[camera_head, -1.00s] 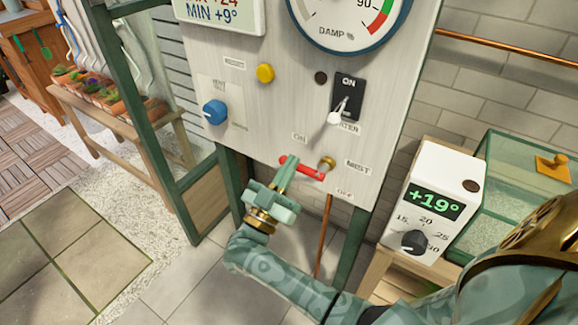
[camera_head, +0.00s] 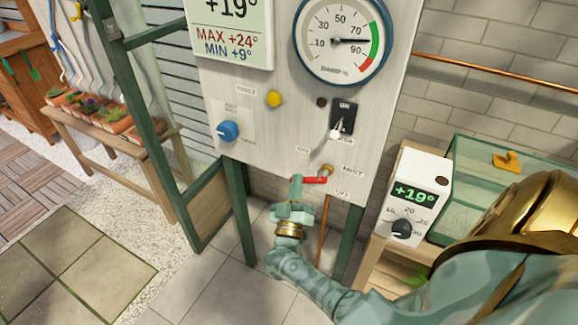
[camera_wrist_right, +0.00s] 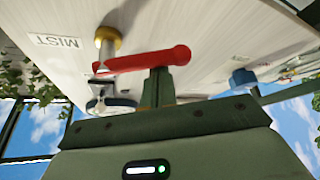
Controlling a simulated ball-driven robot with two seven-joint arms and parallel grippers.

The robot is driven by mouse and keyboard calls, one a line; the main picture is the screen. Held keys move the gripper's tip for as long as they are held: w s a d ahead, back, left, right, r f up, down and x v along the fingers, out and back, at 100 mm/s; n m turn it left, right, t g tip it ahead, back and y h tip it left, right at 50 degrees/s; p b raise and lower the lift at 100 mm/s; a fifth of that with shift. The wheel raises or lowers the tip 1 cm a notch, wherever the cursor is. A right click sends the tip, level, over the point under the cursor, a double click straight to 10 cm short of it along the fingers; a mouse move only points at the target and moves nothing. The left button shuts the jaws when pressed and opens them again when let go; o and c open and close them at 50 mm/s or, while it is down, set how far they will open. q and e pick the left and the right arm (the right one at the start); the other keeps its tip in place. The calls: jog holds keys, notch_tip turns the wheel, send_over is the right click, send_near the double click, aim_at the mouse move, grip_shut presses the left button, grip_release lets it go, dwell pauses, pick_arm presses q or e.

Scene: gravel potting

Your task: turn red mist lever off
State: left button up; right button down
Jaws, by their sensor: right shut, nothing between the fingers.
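The red mist lever (camera_head: 312,180) is on the panel's lower part, on a brass fitting (camera_head: 327,170). Its handle lies nearly level, free end to the left, between the ON label (camera_head: 302,149) above and the OFF label (camera_head: 342,193) below. My right gripper (camera_head: 296,180) is shut and empty, its fingertips at the handle's free end. In the right wrist view the closed fingers (camera_wrist_right: 158,84) meet or nearly meet the red handle (camera_wrist_right: 140,60); contact is not certain. My left gripper is not in view.
The panel (camera_head: 260,160) also carries a blue knob (camera_head: 228,131), a yellow button (camera_head: 274,99) and a toggle switch (camera_head: 341,120). A white thermostat box (camera_head: 421,170) and a glass case (camera_head: 480,160) stand to the right. Green posts support the panel.

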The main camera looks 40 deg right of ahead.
pick_arm(q)
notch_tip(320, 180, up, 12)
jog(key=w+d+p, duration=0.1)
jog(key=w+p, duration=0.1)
jog(key=p, duration=0.9)
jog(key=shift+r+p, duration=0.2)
jog(key=shift+p, duration=0.15)
pick_arm(e)
jog(key=s+d+f+n+y, duration=0.2)
jog(key=n+y, duration=0.5)
jog(key=n, duration=0.7)
jog(key=shift+s+f+g, duration=0.4)
jog(key=shift+s+f, duration=0.5)
jog(key=shift+s, duration=0.2)
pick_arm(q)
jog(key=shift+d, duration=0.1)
